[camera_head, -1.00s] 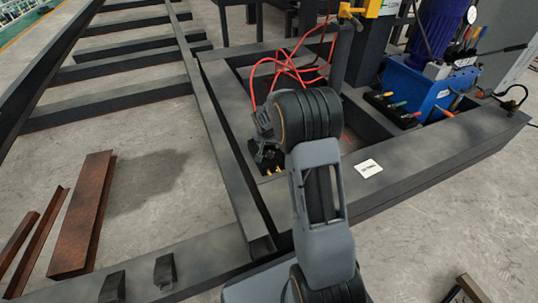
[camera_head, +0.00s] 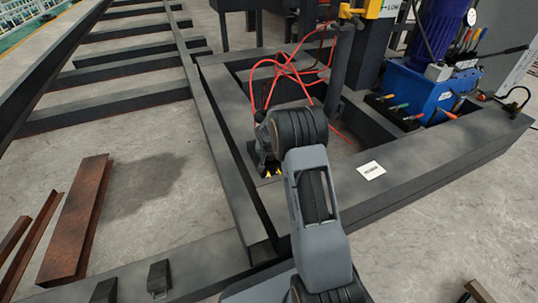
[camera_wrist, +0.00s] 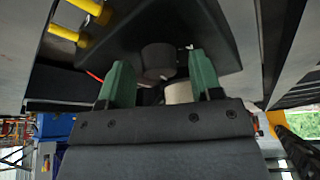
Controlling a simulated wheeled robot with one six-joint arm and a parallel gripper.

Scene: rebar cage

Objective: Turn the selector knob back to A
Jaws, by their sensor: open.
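In the wrist view a dark round knob (camera_wrist: 158,57) sticks out from a dark box (camera_wrist: 205,30). I take it for the selector knob; no letters or pointer on it can be read. My gripper (camera_wrist: 159,80) shows two green fingers, apart, with the knob between and just beyond their tips. I cannot tell whether either finger touches it. A pale cylinder (camera_wrist: 178,92) shows behind the right finger. In the head view my arm hides the knob and most of the gripper; small yellow fittings (camera_head: 268,173) show below the wrist.
Yellow fittings (camera_wrist: 85,8) lie close by at upper left in the wrist view. Red hoses (camera_head: 285,68) loop behind the wrist in the head view. A dark upright post (camera_head: 341,70) and a blue hydraulic unit (camera_head: 425,85) stand to the right. Dark frame beams (camera_head: 235,190) surround the spot.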

